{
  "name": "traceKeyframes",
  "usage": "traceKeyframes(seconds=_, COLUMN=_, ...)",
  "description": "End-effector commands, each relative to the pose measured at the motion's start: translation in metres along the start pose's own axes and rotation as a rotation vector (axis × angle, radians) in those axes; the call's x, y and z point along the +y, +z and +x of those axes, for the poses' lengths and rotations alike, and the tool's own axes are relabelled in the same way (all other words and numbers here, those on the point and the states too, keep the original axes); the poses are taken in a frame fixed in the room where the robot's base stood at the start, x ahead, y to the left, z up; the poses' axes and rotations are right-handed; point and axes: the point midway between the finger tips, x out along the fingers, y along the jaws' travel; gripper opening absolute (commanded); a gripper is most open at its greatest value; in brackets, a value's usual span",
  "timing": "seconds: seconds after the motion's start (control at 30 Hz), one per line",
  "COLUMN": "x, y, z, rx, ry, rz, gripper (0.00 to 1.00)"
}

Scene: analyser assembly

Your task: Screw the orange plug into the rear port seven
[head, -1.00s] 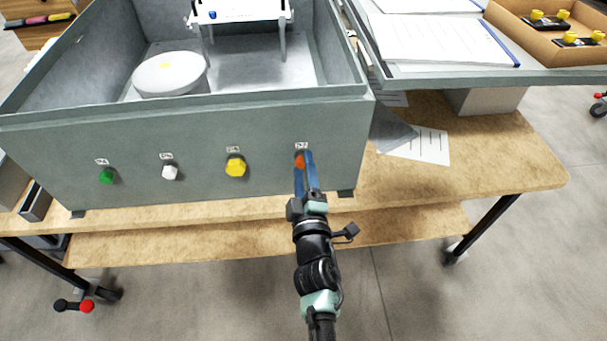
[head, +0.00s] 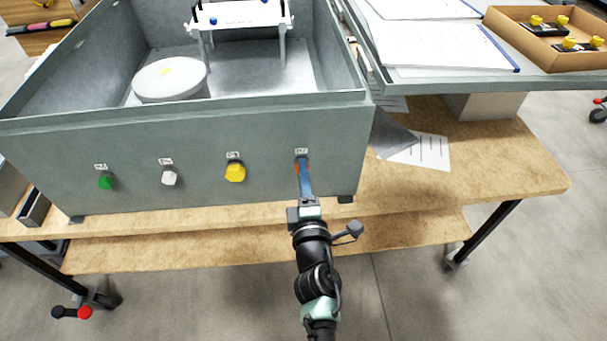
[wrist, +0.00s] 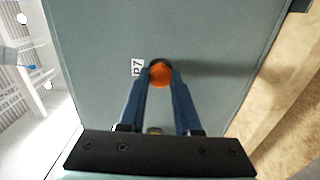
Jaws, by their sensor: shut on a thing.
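The orange plug (wrist: 160,74) sits at the port beside the P7 label (wrist: 138,68) on the grey case wall. In the wrist view the two blue fingers of my gripper (wrist: 160,82) are shut on the plug, one on each side. How deep the plug sits in the port is hidden.
The same wall of the grey case (head: 200,140) carries a green plug (head: 106,181), a white plug (head: 169,177) and a yellow plug (head: 235,171) to the left. The wooden table (head: 470,180) has papers (head: 425,150) at right. A cardboard tray (head: 560,60) stands at the back right.

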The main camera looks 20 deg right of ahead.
Motion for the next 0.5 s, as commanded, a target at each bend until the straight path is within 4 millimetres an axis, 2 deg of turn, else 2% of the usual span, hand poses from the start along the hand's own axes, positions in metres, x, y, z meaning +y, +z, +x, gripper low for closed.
traceKeyframes(seconds=0.07, x=0.0003, y=-0.0002, z=0.0001, rx=0.000, ry=0.000, rz=0.036, gripper=0.00)
traceKeyframes(seconds=0.17, x=0.0012, y=-0.0004, z=0.0002, rx=0.000, ry=-0.001, rz=0.196, gripper=0.00)
traceKeyframes(seconds=0.5, x=0.0051, y=-0.0002, z=0.0010, rx=-0.003, ry=-0.002, rz=0.986, gripper=0.00)
